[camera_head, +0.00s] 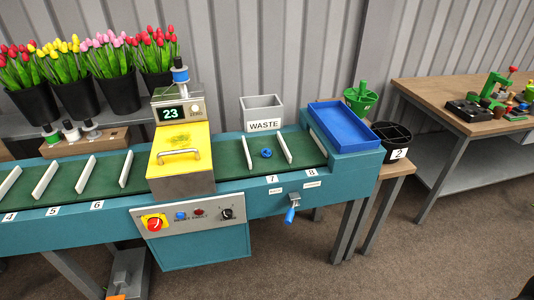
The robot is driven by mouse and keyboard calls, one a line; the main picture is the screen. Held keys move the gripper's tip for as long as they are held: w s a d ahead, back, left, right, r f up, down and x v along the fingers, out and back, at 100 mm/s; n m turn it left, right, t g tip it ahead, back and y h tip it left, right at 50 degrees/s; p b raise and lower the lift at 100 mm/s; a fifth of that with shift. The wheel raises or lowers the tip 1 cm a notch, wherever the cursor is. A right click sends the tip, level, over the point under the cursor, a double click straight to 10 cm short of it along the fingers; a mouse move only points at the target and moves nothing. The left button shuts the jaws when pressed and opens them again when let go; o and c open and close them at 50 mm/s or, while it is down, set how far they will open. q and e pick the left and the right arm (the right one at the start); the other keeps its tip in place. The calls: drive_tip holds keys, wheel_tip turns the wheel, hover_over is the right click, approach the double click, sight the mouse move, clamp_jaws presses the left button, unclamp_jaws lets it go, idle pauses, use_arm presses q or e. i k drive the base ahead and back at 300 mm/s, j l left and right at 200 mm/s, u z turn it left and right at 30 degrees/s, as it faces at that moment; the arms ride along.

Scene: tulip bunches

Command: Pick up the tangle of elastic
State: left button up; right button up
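A small blue, roughly round bundle (266,153) lies on the green belt (240,163) between two white dividers, above the label 7. It looks like the tangle of elastic, but it is too small to make out strands.
A yellow-covered machine (181,155) reading 23 stands left of the bundle. A WASTE bin (262,112) is behind the belt, a blue tray (339,126) at its right end. Tulip buckets (77,97) stand back left.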

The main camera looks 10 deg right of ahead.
sight(269, 154)
drive_tip(key=i+l+u, duration=0.15)
drive_tip(key=l, duration=0.4)
drive_tip(key=i+l+u, duration=0.1)
drive_tip(key=l, duration=0.45)
drive_tip(key=i+l+u, duration=0.15)
drive_tip(key=l, duration=0.45)
drive_tip(key=i+l+u, duration=0.15)
drive_tip(key=l, duration=0.45)
drive_tip(key=l+u, duration=0.1)
drive_tip(key=l, duration=0.45)
drive_tip(key=i, duration=0.05)
